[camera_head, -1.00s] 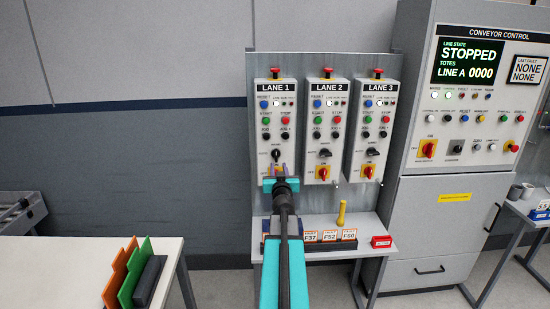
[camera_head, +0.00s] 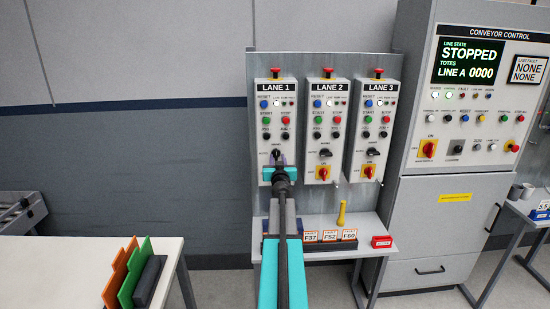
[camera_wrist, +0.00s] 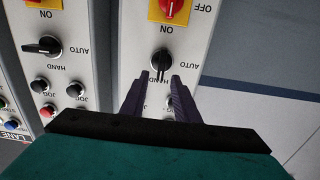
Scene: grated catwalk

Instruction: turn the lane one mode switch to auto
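The lane one mode switch is a black knob (camera_head: 276,153) low on the LANE 1 panel (camera_head: 264,133), the leftmost of three. In the wrist view the panel appears upside down, and the knob (camera_wrist: 161,60) lies along the panel's length, its handle toward the HAND label. AUTO is printed to one side. My gripper (camera_head: 277,166) is in front of the panel just below the knob. In the wrist view its two dark fingers (camera_wrist: 158,80) are apart, with the knob's near end between their tips. I cannot tell whether they touch it.
My gripper hides the panel's red rotary switch in the head view; it shows in the wrist view (camera_wrist: 173,8). The LANE 2 mode knob (camera_head: 325,153) is close on the right. Below are a shelf with labelled cards (camera_head: 329,236) and a yellow-handled object (camera_head: 342,212).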

